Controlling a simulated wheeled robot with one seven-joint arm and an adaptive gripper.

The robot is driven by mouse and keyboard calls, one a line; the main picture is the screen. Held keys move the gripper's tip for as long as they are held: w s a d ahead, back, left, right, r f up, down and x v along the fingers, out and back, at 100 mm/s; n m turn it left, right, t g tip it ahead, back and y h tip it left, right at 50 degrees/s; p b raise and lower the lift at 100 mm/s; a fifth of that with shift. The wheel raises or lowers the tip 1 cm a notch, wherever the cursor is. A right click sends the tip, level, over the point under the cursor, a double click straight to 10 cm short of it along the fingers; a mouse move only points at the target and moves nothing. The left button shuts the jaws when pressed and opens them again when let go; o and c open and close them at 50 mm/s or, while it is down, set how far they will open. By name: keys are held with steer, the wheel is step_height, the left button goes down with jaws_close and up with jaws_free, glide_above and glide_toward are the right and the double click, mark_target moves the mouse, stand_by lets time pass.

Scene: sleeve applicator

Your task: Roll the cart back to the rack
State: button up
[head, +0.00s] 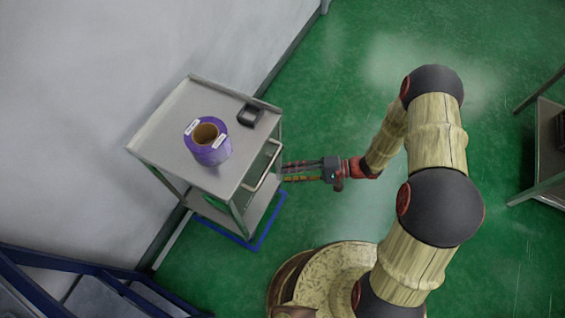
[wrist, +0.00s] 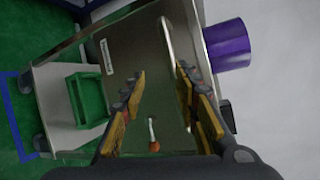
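The grey metal cart (head: 165,135) stands against the pale wall at the left of the head view. Its bar handle (head: 262,168) is on the side facing me. The handle also shows in the wrist view (wrist: 173,38), beside the right finger's tip. My gripper (head: 284,172) reaches in level beside the handle. In the wrist view its fingers (wrist: 162,72) are spread apart with nothing clamped between them. I cannot tell whether a finger touches the handle. A purple roll (head: 210,145) stands on the cart top, and it shows in the wrist view (wrist: 230,45).
A small black item (head: 250,115) lies on the cart top. A green bin (wrist: 90,100) sits on the lower shelf. Blue floor lines (head: 265,228) run by the cart. A blue-framed structure (head: 60,262) is lower left, a grey shelf unit (head: 548,150) right. Green floor between is clear.

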mark_target(269, 166)
steer(key=shift+w+a+n+t+y+b, duration=0.15)
steer(key=shift+w+a+n+b, duration=0.2)
steer(key=shift+a, duration=0.95)
steer(key=shift+w+a+n+t+y+b, duration=0.1)
steer(key=shift+w+a+n+t+b, duration=0.2)
steer(key=shift+a, duration=0.95)
steer(key=shift+w+a+n+t+y+b, duration=0.1)
steer(key=shift+w+a+n+b, duration=0.25)
steer(key=shift+a, duration=0.95)
steer(key=shift+c, duration=0.9)
jaws_close()
steer(key=shift+s, duration=0.1)
